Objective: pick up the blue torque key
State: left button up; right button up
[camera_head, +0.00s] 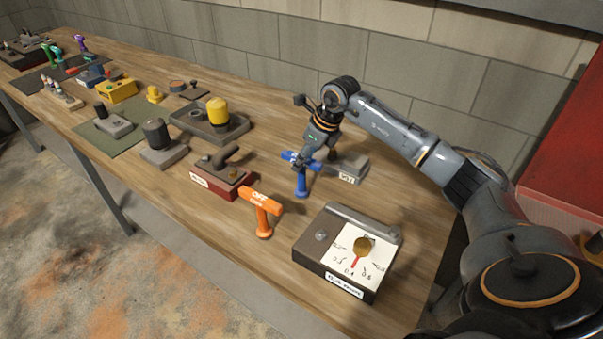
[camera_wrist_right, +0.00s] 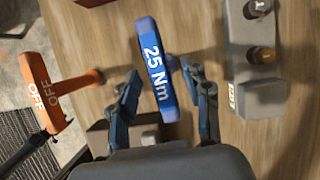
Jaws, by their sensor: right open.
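The blue torque key (camera_head: 302,181) stands upright on the wooden workbench, a T-shaped tool with a crossbar on top. In the right wrist view the top of the blue key (camera_wrist_right: 156,68) reads "25 Nm" and lies between the fingers. My right gripper (camera_head: 299,160) is right above the key in the head view, with its fingers at the crossbar. In the wrist view the right gripper (camera_wrist_right: 162,90) is open, one finger on each side of the key, and a gap shows beside the bar. My left gripper is not in view.
An orange T-handled key (camera_head: 262,212) marked "OFF" stands to the left, near the front edge. A gauge box (camera_head: 345,255) sits to the right in front. A grey block (camera_head: 348,168) is close behind the key. A red-based fixture (camera_head: 222,178) is further left.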

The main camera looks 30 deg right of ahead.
jog(key=shift+x, duration=1.2)
grip_shut()
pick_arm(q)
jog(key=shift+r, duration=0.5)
pick_arm(e)
jog(key=shift+w+r, duration=0.1)
jog(key=shift+r, duration=0.05)
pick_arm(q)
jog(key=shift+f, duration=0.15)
